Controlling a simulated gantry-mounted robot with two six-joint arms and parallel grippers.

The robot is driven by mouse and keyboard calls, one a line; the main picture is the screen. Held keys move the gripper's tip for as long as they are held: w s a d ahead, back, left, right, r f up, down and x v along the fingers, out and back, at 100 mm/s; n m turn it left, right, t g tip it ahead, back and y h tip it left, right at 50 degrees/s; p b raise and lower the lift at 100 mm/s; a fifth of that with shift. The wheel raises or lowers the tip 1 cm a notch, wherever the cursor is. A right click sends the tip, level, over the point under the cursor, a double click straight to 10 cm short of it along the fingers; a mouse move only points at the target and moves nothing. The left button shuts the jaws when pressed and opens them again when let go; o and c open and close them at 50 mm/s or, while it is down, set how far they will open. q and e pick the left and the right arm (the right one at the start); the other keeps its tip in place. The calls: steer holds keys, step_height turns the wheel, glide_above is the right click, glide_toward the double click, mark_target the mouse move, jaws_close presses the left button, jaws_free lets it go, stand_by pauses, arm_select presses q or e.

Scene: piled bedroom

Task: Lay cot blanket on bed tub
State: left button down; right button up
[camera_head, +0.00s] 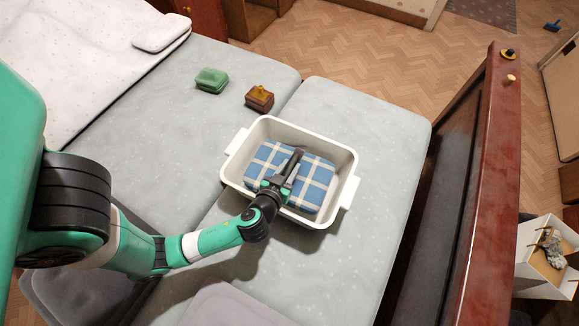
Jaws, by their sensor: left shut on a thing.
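The cot blanket (316,184) is a folded blue and white checked bundle. It lies inside the white bed tub (340,160), which has handles at its two ends and sits on the grey bed. My left gripper (291,165) reaches into the tub from the lower left and is shut on the blanket. The gripper covers part of the blanket's middle. My right gripper is not in view.
A green box (211,80) and a brown box (259,98) sit on the bed beyond the tub. A dark red wooden bed end (484,190) rises at the right. A white box (546,258) stands on the floor beyond it. The mattress right of the tub is clear.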

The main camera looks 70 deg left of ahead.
arm_select(q)
steer(key=shift+c, duration=2.4)
jaws_free()
steer(key=shift+f, duration=0.1)
step_height(320, 180, up, 20)
steer(key=p, duration=2)
steer(key=shift+r, duration=0.25)
